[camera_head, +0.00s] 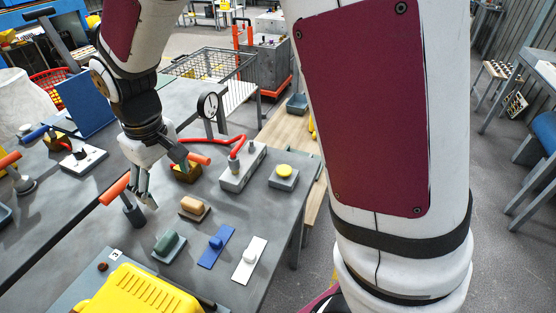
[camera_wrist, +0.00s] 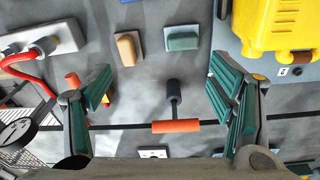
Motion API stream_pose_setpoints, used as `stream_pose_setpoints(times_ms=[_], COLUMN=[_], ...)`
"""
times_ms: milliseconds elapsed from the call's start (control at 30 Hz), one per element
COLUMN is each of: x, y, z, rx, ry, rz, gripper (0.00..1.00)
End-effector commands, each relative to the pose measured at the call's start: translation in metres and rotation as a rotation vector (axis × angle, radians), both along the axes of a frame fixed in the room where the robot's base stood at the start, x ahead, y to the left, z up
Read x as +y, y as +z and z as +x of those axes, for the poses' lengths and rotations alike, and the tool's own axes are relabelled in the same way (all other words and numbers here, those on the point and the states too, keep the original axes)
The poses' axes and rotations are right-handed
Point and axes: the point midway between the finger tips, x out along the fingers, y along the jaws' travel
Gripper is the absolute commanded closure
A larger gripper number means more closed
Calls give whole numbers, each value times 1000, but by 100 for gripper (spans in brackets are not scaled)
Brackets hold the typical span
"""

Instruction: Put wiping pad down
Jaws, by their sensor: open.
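My gripper (camera_head: 143,190) is open and empty above the grey table. In the wrist view my gripper (camera_wrist: 161,88) has its fingers wide apart, with a dark post and orange crossbar handle (camera_wrist: 175,126) showing between them. No thing is plainly marked as the wiping pad. The tan block (camera_wrist: 127,48) and green block (camera_wrist: 182,38) also show in the wrist view, apart from my fingers.
A blue plate with a knob (camera_head: 216,246), a white plate (camera_head: 250,261) and a yellow-button box (camera_head: 284,175) stand on the table (camera_head: 215,290). A yellow jerry can (camera_head: 135,295) is in front. A gauge (camera_head: 208,105) and red hose (camera_head: 215,139) are behind my gripper.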

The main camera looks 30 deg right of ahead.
Motion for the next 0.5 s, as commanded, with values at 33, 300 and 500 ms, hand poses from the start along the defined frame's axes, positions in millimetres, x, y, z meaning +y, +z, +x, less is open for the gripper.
stream_pose_setpoints(times_ms=[33, 300, 500], x=[-14, -76, -112], y=[21, 93, 124], z=[-9, -69, -125], rx=[-29, -136, -215], ry=[-32, -187, -299], rz=[7, 33, 57], gripper=[24, 24, 24])
